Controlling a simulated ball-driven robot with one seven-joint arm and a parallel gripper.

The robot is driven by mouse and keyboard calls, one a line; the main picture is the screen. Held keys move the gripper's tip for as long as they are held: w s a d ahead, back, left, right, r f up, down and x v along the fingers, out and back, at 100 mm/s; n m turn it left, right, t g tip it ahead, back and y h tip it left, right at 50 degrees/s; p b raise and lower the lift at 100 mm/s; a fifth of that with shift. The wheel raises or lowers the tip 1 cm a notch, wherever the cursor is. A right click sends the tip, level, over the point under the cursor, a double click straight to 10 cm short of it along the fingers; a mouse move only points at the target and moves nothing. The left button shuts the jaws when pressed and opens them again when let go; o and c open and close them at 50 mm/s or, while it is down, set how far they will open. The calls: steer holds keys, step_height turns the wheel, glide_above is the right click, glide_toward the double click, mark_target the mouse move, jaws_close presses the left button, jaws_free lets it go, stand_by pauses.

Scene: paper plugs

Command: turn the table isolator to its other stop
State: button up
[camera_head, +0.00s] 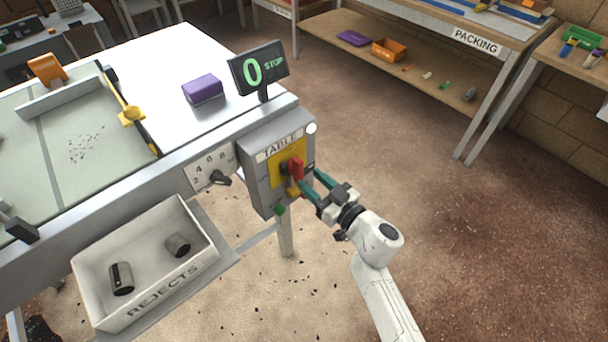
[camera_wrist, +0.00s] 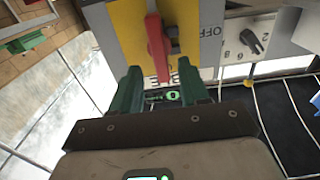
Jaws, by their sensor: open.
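The table isolator is a red handle (camera_head: 296,167) on a yellow plate (camera_head: 276,176) on a grey box lettered TABLE (camera_head: 262,190). In the wrist view the red handle (camera_wrist: 158,45) stands nearly upright in the picture, its lower end level with the gap between my fingertips. An OFF mark (camera_wrist: 211,34) reads sideways to the right of the yellow plate (camera_wrist: 130,30). My gripper (camera_head: 309,180) has green fingers and is open, close in front of the handle; the wrist view shows its fingertips (camera_wrist: 158,70) apart, one on each side. I cannot tell whether they touch it.
A numbered dial (camera_head: 220,178) sits left of the box. The REJECTS bin (camera_head: 150,298) with two dark cylinders stands below left. A purple block (camera_head: 202,88) lies on the table. Floor to the right is clear.

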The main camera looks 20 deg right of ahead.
mark_target(302, 172)
steer(key=shift+b+x, duration=0.45)
steer(key=shift+x, duration=1.7)
jaws_close()
